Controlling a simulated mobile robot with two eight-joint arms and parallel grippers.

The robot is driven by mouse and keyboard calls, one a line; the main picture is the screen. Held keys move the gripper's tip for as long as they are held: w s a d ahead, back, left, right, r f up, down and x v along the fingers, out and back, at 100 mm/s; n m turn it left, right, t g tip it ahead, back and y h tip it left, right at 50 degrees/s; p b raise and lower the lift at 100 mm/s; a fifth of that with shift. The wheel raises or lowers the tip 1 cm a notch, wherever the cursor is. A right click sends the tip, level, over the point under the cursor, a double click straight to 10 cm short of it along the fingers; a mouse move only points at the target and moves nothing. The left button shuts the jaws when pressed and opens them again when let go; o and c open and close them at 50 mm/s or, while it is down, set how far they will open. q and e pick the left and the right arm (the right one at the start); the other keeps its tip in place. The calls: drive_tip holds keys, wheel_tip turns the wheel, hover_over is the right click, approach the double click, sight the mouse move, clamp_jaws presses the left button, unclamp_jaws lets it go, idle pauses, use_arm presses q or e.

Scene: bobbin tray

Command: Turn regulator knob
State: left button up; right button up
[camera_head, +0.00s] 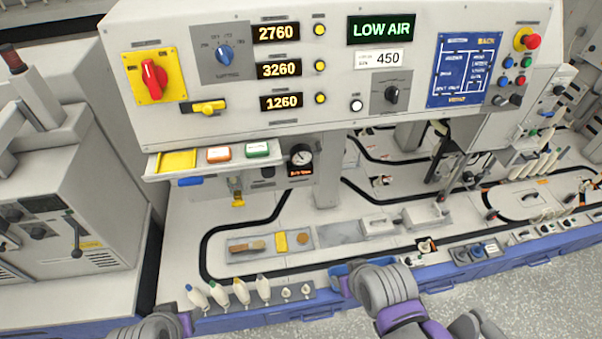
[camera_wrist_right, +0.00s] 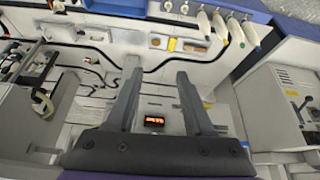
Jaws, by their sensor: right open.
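The yellow regulator knob (camera_head: 238,200) hangs under the air regulator, below the left part of the control panel. A round gauge (camera_head: 301,158) with an orange readout is to its right. In the right wrist view, the readout (camera_wrist_right: 154,121) shows between my fingers. A small yellow patch beside the right-hand finger may be the knob; I cannot tell. My right gripper (camera_wrist_right: 160,74) is open and empty, apart from the knob. In the head view its arm is at bottom centre. Only part of my left arm's end (camera_head: 184,323) shows at the bottom left edge; its fingers are hidden.
The panel display (camera_head: 381,29) reads LOW AIR. A shelf with a yellow tray (camera_head: 177,161) and coloured blocks juts out above the knob. Several bobbins (camera_head: 218,294) stand along the front edge. A grey machine (camera_head: 60,215) stands at left. The pale deck below the knob is fairly open.

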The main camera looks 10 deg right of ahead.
drive_tip(key=shift+o, duration=0.8)
drive_tip(key=o, duration=0.3)
drive_tip(key=w+a+n+t+y+b, duration=0.1)
drive_tip(key=w+a+t+y+b, duration=0.1)
drive_tip(key=w+a, duration=0.4)
drive_tip(key=shift+w+a+n+t+y+b, duration=0.4)
drive_tip(key=shift+w+t+b, duration=0.2)
drive_tip(key=shift+b, duration=0.2)
drive_tip(key=m+t+h+b, duration=0.4)
drive_tip(key=t+b, duration=0.5)
drive_tip(key=b, duration=0.1)
approach(268, 174)
use_arm(q)
wheel_tip(268, 174, down, 16)
drive_tip(key=s, duration=0.2)
drive_tip(key=shift+g+b, duration=0.3)
use_arm(e)
drive_tip(key=w, duration=0.9)
drive_tip(key=shift+w+d+f, duration=0.15)
drive_tip(key=shift+w+d, duration=0.1)
drive_tip(key=shift+d, duration=0.15)
clamp_jaws()
